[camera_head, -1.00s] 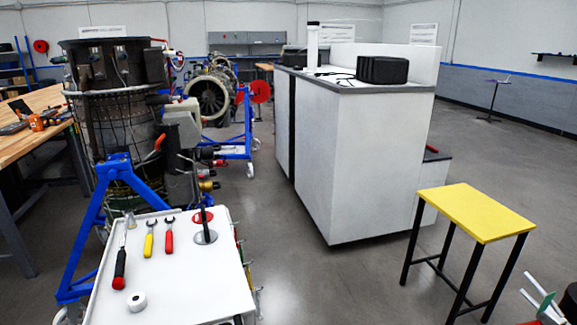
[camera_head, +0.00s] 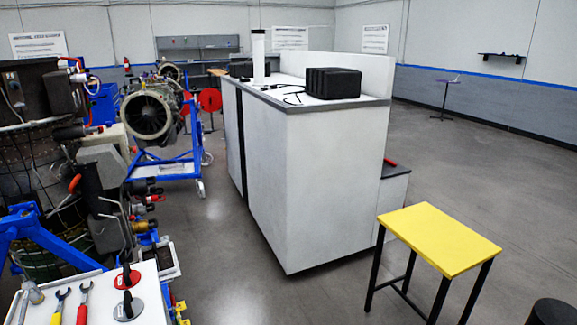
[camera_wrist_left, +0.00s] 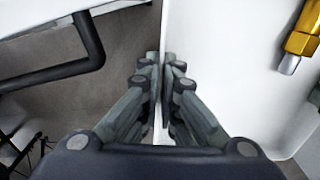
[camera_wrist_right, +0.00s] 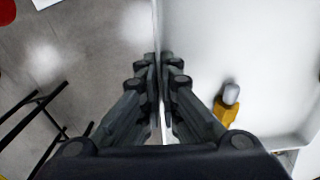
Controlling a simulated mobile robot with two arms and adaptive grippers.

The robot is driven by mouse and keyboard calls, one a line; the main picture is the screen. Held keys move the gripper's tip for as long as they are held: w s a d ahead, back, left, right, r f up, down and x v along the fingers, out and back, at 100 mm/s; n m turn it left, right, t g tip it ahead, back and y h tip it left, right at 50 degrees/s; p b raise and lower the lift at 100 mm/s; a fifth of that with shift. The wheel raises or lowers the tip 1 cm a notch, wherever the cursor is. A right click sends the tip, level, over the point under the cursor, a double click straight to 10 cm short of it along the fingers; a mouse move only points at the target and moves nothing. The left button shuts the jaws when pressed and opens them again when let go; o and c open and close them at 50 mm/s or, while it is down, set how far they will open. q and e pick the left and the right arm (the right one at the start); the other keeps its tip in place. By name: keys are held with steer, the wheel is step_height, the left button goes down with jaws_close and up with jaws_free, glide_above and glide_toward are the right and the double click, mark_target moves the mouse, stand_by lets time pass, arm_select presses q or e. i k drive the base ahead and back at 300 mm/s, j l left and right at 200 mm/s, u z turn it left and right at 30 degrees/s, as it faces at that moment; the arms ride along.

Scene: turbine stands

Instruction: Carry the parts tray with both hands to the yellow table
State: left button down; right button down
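In the left wrist view, my left gripper (camera_wrist_left: 160,85) is shut on a thin upright white wall of the parts tray (camera_wrist_left: 215,70). A yellow part with a silver end (camera_wrist_left: 302,38) lies inside the tray. In the right wrist view, my right gripper (camera_wrist_right: 159,85) is likewise shut on a white wall of the tray (camera_wrist_right: 260,50). A yellow part with a grey, rounded end (camera_wrist_right: 228,105) lies inside there. I cannot make out the tray or either gripper in the head view. The yellow table (camera_head: 440,238) stands at the lower right of the head view, its visible top bare.
A large white cabinet (camera_head: 320,175) stands left of the yellow table. A white-topped tool surface (camera_head: 150,285) and blue engine stand (camera_head: 45,230) are at lower left. A dark round object (camera_head: 552,312) shows at bottom right. Grey floor lies open right of the cabinet.

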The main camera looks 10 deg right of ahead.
mark_target(436, 232)
steer(key=i+l+z, duration=0.25)
steer(key=i+z, duration=0.15)
steer(key=i, duration=0.2)
steer(key=i+l+z, duration=0.1)
steer(key=i+z, duration=0.3)
steer(key=i, duration=0.2)
steer(key=i+j+z, duration=0.1)
steer(key=i+z, duration=0.25)
steer(key=i, duration=0.25)
steer(key=i+j+z, duration=0.25)
steer(key=i+z, duration=0.15)
steer(key=i, duration=0.2)
steer(key=i+j+z, duration=0.85)
steer(key=i+j, duration=0.15)
steer(key=i+j+z, duration=0.1)
steer(key=i+z, duration=0.15)
steer(key=i, duration=0.1)
